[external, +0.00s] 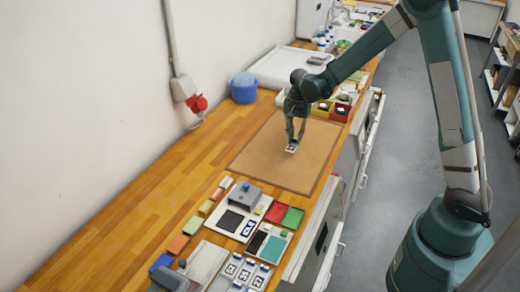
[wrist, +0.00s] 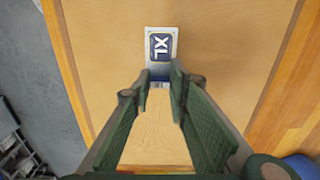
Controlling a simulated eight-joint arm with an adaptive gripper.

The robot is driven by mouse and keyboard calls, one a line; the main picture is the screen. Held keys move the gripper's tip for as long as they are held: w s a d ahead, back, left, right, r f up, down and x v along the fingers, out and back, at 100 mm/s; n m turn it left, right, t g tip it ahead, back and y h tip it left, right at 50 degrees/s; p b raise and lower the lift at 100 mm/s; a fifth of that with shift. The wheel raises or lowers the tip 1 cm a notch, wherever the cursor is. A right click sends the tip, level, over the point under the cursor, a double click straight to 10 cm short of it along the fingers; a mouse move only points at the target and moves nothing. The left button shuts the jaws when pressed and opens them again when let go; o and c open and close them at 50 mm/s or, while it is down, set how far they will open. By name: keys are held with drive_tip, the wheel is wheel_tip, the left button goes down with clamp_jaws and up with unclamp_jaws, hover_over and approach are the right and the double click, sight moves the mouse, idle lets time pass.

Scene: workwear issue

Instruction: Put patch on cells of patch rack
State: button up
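The patch (wrist: 161,47) is a small light-grey piece with a dark blue panel and white "XL" letters. In the wrist view my gripper (wrist: 161,76) has a fingertip at each side of its near end, and the gap matches its width. In the external view the patch (external: 291,148) sits at the tips of my gripper (external: 294,141), over the brown mat; the height above the mat is hard to judge. The likely patch rack (external: 258,283) is a pale tray at the bottom of the external view, with several small dark-and-white pieces in it.
The brown mat (external: 255,164) is otherwise clear. Trays with dark, red, green and teal pads and a grey block (external: 243,194) stand between mat and rack. Colored blocks line their left side. A blue round container (external: 244,88) and yellow and red bins (external: 341,111) stand farther back.

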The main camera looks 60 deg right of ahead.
sight(295, 143)
drive_tip(key=shift+f, duration=1.95)
drive_tip(key=shift+f, duration=0.2)
drive_tip(key=o, duration=0.6)
drive_tip(key=shift+r, duration=0.2)
drive_tip(key=shift+r, duration=6)
